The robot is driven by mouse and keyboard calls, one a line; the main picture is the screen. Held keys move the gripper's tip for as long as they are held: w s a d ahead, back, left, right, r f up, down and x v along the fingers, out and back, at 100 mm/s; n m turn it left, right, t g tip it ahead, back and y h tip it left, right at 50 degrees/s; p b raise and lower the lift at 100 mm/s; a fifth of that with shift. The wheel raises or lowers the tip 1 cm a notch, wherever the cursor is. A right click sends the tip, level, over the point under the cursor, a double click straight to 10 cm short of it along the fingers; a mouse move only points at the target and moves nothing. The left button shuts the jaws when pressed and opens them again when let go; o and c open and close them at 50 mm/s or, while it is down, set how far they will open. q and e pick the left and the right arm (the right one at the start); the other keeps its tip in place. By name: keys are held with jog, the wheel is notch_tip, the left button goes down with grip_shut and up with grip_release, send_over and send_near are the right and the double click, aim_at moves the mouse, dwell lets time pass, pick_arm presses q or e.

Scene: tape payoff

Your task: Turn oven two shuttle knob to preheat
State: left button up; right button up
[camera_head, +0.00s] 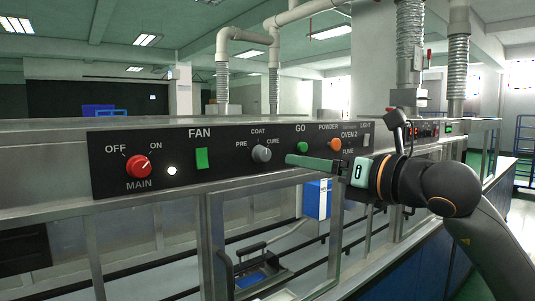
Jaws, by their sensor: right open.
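The grey knob (261,154) sits on the black control panel (225,172), with the labels PRE at its left, COAT above and CURE at its right. Its pointer direction is too small to tell. My right gripper (291,160) comes in from the right, with its green fingers pointing left. The fingertips show just right of the grey knob and a little lower, apart from it in the picture. The gripper is open, though its fingers overlap in this side view. I see nothing between them. My left gripper is not in view.
The panel also bears a red MAIN knob (138,166), a green FAN switch (202,158), a green GO button (302,147), an orange button (334,145) by OVEN 2 lettering, and a LIGHT switch (366,140). Metal framing (207,240) stands below the panel.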

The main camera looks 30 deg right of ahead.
aim_at(266, 156)
jog(key=w+p, duration=0.2)
jog(key=w, duration=0.1)
jog(key=w+a+p, duration=0.1)
jog(key=w+p, duration=0.1)
jog(key=w, duration=0.1)
jog(key=w+p, duration=0.2)
jog(key=w, duration=0.1)
jog(key=shift+w+a+r, duration=0.15)
jog(key=shift+w+a, duration=0.05)
jog(key=shift+w, duration=0.15)
jog(key=shift+w+a, duration=0.1)
jog(key=shift+w, duration=0.4)
jog(key=shift+f, duration=0.2)
grip_shut()
